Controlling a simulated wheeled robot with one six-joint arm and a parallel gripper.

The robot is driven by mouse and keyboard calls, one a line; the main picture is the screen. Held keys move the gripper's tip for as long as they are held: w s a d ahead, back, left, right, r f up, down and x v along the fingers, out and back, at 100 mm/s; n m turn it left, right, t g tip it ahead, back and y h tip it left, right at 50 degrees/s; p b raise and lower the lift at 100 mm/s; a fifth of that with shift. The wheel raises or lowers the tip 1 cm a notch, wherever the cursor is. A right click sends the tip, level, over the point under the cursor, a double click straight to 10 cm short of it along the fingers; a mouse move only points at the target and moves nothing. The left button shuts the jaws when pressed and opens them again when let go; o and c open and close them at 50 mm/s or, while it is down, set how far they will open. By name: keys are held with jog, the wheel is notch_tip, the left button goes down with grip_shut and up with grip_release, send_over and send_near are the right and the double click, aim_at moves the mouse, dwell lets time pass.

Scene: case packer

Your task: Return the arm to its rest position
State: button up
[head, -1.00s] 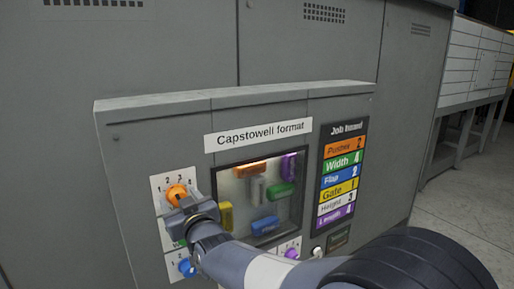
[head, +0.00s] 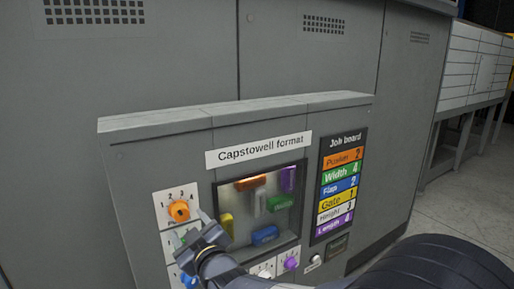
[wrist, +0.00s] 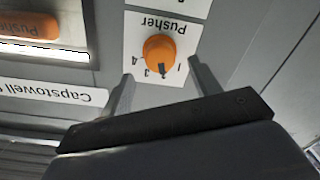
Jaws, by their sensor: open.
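My gripper (head: 191,227) is open and empty in front of the left side of the panel, just below and right of the orange Pusher knob (head: 179,210). In the wrist view my gripper's fingers (wrist: 160,72) are spread wide, with the orange knob (wrist: 160,54) seen between and beyond them. I see a gap, and neither finger appears to touch the knob. The knob's dark pointer faces the middle of its numerals. My arm comes in from the lower right and hides parts of the lower knobs.
The grey panel (head: 125,150) carries a window (head: 228,196) with coloured blocks, a job board (head: 328,230), a purple knob (head: 291,262) and a white knob (head: 264,272). A blue knob (head: 188,281) is partly hidden. Open floor (head: 455,208) lies at the right.

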jog(key=shift+b+v, duration=0.55)
jog(key=shift+v, duration=1.6)
